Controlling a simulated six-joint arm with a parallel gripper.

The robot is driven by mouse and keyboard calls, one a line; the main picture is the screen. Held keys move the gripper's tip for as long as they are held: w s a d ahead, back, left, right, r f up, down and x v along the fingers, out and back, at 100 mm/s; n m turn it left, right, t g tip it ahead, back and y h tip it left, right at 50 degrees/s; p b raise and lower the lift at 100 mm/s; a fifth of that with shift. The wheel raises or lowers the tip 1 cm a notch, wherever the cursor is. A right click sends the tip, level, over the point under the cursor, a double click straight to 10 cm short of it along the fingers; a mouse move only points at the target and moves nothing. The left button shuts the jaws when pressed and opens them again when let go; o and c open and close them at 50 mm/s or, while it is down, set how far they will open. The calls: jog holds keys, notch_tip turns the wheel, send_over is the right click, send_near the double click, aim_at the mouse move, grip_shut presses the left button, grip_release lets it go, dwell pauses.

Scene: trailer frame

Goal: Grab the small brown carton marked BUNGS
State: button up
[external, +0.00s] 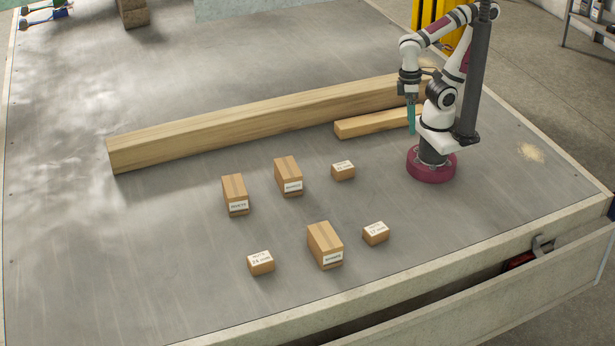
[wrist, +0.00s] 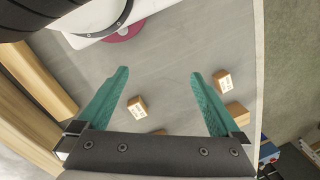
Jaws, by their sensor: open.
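Three small brown cartons with white top labels lie on the grey bench: one near the short timber (external: 343,171), one at the right front (external: 376,233), one at the left front (external: 261,264). The left-front label seems to read NUTS; the other two are too small to read, so I cannot tell which is marked BUNGS. My gripper (external: 411,130) is open and empty, raised beside my base, behind and right of the cartons. In the wrist view, a small carton (wrist: 137,107) shows between the teal fingers (wrist: 159,74), well below them; another (wrist: 223,81) shows outside the right finger.
Three larger labelled cartons stand among them: left (external: 235,194), middle (external: 288,176) and front (external: 325,245). A long timber beam (external: 250,120) and a short timber (external: 375,123) lie behind. An open drawer (external: 500,295) is below the front edge. The bench left of the cartons is clear.

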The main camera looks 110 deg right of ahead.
jog(key=w+d+n+g+h, duration=0.2)
jog(key=w+n+h, duration=0.2)
jog(key=w+n, duration=0.5)
jog(key=w+d+n+g+h, duration=0.1)
jog(key=w+d+n+h, duration=0.25)
jog(key=w, duration=0.95)
jog(key=w+a+f+n+h, duration=0.3)
jog(key=w+f+n+h, duration=0.25)
jog(key=w, duration=0.45)
jog(key=n+t+h, duration=0.2)
jog(key=n, duration=0.2)
send_near(290, 170)
jog(key=shift+n, duration=0.3)
jog(key=x, duration=1.2)
jog(key=shift+w, duration=0.1)
jog(key=shift+d+f, duration=0.1)
jog(key=shift+d, duration=0.15)
jog(key=c, duration=1.4)
